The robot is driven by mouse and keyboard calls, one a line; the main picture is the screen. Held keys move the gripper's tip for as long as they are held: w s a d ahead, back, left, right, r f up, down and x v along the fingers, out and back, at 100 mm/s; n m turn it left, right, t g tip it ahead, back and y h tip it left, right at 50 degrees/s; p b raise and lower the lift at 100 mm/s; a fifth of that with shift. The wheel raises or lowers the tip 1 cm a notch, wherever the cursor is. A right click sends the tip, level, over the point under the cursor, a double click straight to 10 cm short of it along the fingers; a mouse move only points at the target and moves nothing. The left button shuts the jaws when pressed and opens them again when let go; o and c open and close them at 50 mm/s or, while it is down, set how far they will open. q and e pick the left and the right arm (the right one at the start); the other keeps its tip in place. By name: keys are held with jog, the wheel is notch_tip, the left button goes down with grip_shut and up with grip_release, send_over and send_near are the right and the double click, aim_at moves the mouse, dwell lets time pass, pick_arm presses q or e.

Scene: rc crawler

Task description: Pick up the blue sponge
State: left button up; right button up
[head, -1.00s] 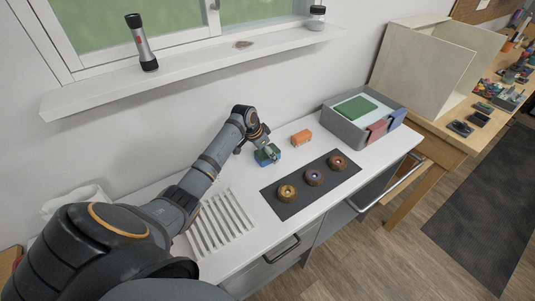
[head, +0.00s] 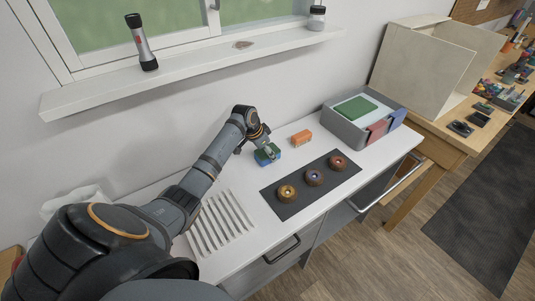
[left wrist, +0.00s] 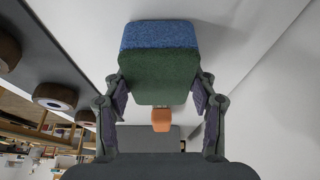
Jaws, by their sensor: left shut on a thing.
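The blue sponge (head: 265,157) has a green layer and lies on the white counter near the wall in the head view. In the left wrist view the sponge (left wrist: 160,37) shows its blue band at the top and its green side below. My left gripper (head: 267,152) is at the sponge in the head view. In the left wrist view the left gripper's fingers (left wrist: 160,92) press on the two sides of the green part. Whether the sponge touches the counter is hard to tell. My right gripper is not in view.
An orange block (head: 301,138) stands close behind the sponge. A dark mat (head: 289,209) with three round wheels lies in front. A grey bin (head: 347,124) stands to the right, and white slats (head: 220,222) lie to the left. The window sill (head: 190,66) runs above.

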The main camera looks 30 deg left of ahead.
pick_arm(q)
notch_tip(320, 180, up, 3)
jog(key=shift+f+b, duration=0.1)
jog(key=shift+b, duration=0.45)
jog(key=s+d+r+b, duration=0.2)
jog(key=s+d+r, duration=0.6)
jog(key=d, duration=0.3)
jog(key=shift+d+r, duration=0.2)
jog(key=shift+r, duration=0.7)
jog(key=shift+o, duration=0.9)
jog(key=shift+s, duration=0.1)
jog(key=c, duration=0.5)
jog(key=shift+a, duration=0.1)
